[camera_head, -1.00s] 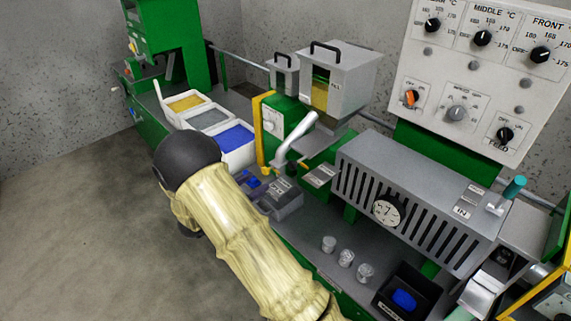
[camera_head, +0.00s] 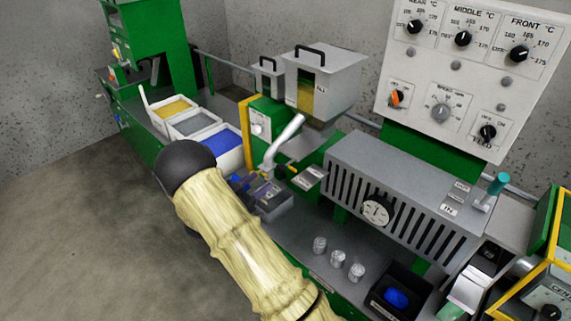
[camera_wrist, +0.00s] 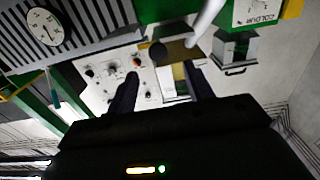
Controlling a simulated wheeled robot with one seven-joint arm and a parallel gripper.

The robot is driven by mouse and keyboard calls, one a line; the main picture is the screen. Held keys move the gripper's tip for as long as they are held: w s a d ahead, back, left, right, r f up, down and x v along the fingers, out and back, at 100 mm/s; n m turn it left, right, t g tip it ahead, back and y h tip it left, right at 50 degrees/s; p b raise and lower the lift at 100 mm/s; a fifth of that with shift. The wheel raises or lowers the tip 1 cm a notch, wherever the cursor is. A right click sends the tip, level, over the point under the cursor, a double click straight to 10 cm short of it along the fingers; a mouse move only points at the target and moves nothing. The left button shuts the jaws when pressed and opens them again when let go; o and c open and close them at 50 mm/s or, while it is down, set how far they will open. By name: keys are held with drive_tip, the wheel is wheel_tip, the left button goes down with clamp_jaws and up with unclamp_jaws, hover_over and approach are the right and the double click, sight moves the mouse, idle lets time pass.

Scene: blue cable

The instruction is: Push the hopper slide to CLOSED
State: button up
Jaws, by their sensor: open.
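The grey hopper (camera_head: 340,78) with a black handle and a sight window of yellow material stands on the green machine. It also shows upside down in the wrist view (camera_wrist: 177,85). In the head view my arm's sleeve and black joint cover the gripper.
A pale slanted pipe (camera_head: 284,142) runs beside the hopper. White bins (camera_head: 212,165) of yellow, grey and blue material stand left. A slotted grey barrel cover (camera_head: 400,195), several small cups and a black tray (camera_head: 388,313) lie right. The floor at left is clear.

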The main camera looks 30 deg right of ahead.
sight(278, 169)
drive_tip(key=p+x, duration=0.2)
drive_tip(key=x, duration=0.8)
drive_tip(key=shift+d, duration=0.35)
drive_tip(key=shift+w+d, duration=0.3)
drive_tip(key=shift+d, duration=0.1)
drive_tip(key=shift+s+d, duration=0.1)
drive_tip(key=shift+d, duration=0.1)
drive_tip(key=shift+a, duration=0.1)
drive_tip(key=shift+a, duration=0.15)
drive_tip(key=c, duration=0.3)
drive_tip(key=shift+a, duration=0.1)
clamp_jaws()
